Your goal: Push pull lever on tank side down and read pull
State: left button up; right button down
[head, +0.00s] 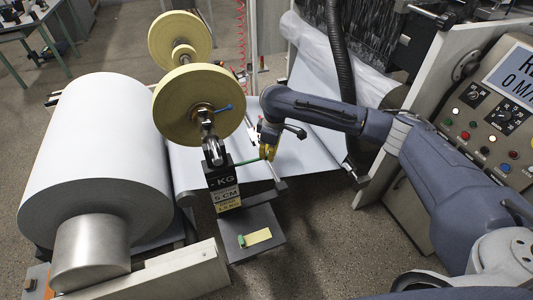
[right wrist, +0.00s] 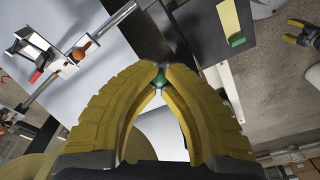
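My right gripper (head: 268,152) is low beside the dark tank-like block (head: 222,182) with the "KG" and "5 CM" labels. A thin green lever (head: 248,162) runs from this block towards the yellow fingers. In the right wrist view, the yellow fingertips meet around a small green knob (right wrist: 158,79), which seems to be the end of that lever. The fingers hide most of the knob. The far yellow-and-black gripper (right wrist: 300,36) at the right edge of the wrist view appears to be my left one; its finger opening is too small to judge.
A large white paper roll (head: 95,150) fills the left. Yellow rolls (head: 198,105) stand on a shaft above the block. A grey plate (head: 250,222) with a yellow strip and green tab lies below. A control panel (head: 495,125) is at right. A white sheet (head: 310,155) spreads behind.

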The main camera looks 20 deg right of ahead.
jog(key=shift+f, duration=1.15)
jog(key=s+d, duration=0.1)
jog(key=d+r, duration=0.1)
jog(key=shift+s+d, duration=0.3)
jog(key=shift+s, duration=0.1)
jog(key=shift+r, duration=0.15)
notch_tip(320, 180, up, 12)
jog(key=shift+s+d, duration=0.35)
jog(key=shift+d, duration=0.1)
